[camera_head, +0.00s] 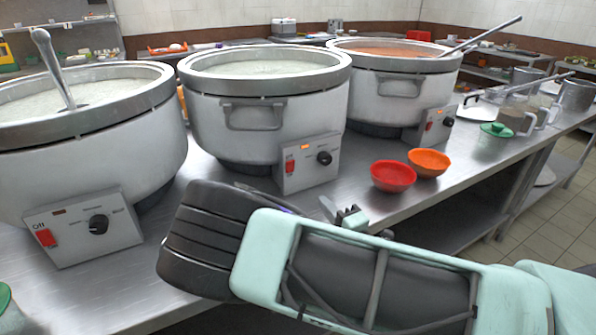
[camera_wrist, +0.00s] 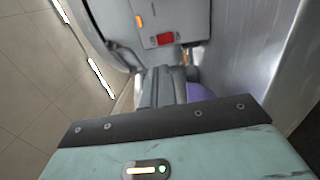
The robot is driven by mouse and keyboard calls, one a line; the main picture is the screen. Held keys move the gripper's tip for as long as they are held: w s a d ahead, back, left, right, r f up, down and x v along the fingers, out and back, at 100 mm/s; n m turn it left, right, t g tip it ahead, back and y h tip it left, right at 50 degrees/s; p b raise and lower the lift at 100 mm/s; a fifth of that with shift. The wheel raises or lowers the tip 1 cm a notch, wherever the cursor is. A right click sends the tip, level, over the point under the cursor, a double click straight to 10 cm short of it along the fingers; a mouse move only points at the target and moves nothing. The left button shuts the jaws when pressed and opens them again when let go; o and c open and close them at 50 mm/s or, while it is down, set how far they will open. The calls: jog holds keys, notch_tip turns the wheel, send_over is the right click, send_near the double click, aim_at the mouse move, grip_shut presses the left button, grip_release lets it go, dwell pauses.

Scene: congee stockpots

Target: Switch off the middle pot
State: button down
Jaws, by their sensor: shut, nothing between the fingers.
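The middle pot (camera_head: 264,95) is a large white stockpot with a grey rim and pale congee. In the head view my arm lies below and in front of this box, and my fingers are mostly hidden behind my wrist. In the wrist view my gripper (camera_wrist: 165,72) is shut and empty. Its fingers point toward a red switch (camera_wrist: 165,38) with an orange lamp (camera_wrist: 140,22) beside it. Contact cannot be told.
The left pot (camera_head: 85,145) has a dark lamp and a ladle inside. The right pot (camera_head: 400,85) has a lit lamp. A red bowl (camera_head: 393,176) and an orange bowl (camera_head: 429,162) sit on the steel counter (camera_head: 365,208), right of the middle box.

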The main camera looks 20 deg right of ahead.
aim_at(292, 161)
jog(key=shift+w, duration=0.15)
jog(key=p+x, duration=0.3)
jog(key=x, duration=1)
jog(key=shift+w, duration=0.4)
jog(key=shift+w+a+r+p, duration=0.1)
jog(key=shift+w+r+p, duration=0.25)
jog(key=shift+r, duration=0.25)
jog(key=shift+f, duration=0.15)
